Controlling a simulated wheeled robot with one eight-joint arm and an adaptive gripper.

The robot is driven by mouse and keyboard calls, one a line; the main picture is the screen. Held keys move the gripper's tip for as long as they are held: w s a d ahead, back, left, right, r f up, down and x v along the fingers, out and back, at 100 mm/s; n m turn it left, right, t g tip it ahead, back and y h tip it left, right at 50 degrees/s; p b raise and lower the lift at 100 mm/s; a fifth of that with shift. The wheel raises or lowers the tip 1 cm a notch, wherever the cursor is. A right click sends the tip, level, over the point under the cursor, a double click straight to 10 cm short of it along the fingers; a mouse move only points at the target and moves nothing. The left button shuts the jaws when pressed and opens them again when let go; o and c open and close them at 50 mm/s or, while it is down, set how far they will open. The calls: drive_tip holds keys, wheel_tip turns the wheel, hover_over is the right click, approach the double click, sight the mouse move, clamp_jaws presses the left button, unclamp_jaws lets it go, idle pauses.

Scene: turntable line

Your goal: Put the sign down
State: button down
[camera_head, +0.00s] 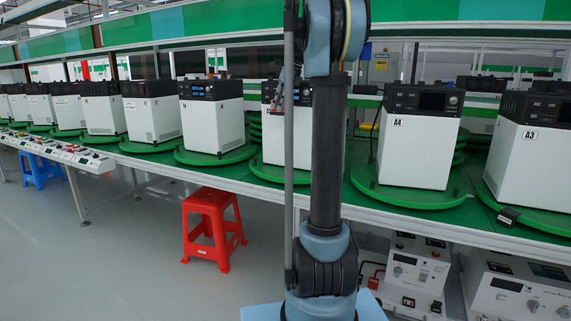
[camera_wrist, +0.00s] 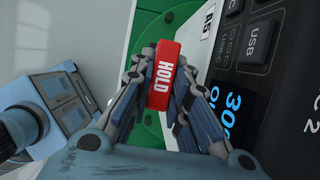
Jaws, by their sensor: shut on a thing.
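The sign (camera_wrist: 163,76) is a small red block with white "HOLD" lettering. My gripper (camera_wrist: 162,84) is shut on it, with one finger on each side, in the wrist view. The sign is held over or close to a green round turntable (camera_wrist: 146,126), beside a white and black device (camera_wrist: 262,72) with a blue display. I cannot tell whether the sign touches the turntable. In the head view my own arm hides most of this spot, and the sign does not show clearly there.
A long green bench carries a row of similar devices on round turntables, such as the one labelled A4 (camera_head: 412,150) and the one labelled A3 (camera_head: 528,160). A red stool (camera_head: 210,212) and a blue stool (camera_head: 40,169) stand on the floor before it.

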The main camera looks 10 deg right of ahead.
drive_tip(key=f, duration=2.5)
drive_tip(key=shift+s+a+f, duration=0.1)
drive_tip(key=shift+a+f, duration=0.1)
drive_tip(key=shift+a, duration=0.1)
drive_tip(key=shift+f, duration=0.1)
drive_tip(key=c, duration=1.6)
unclamp_jaws()
drive_tip(key=shift+o, duration=0.3)
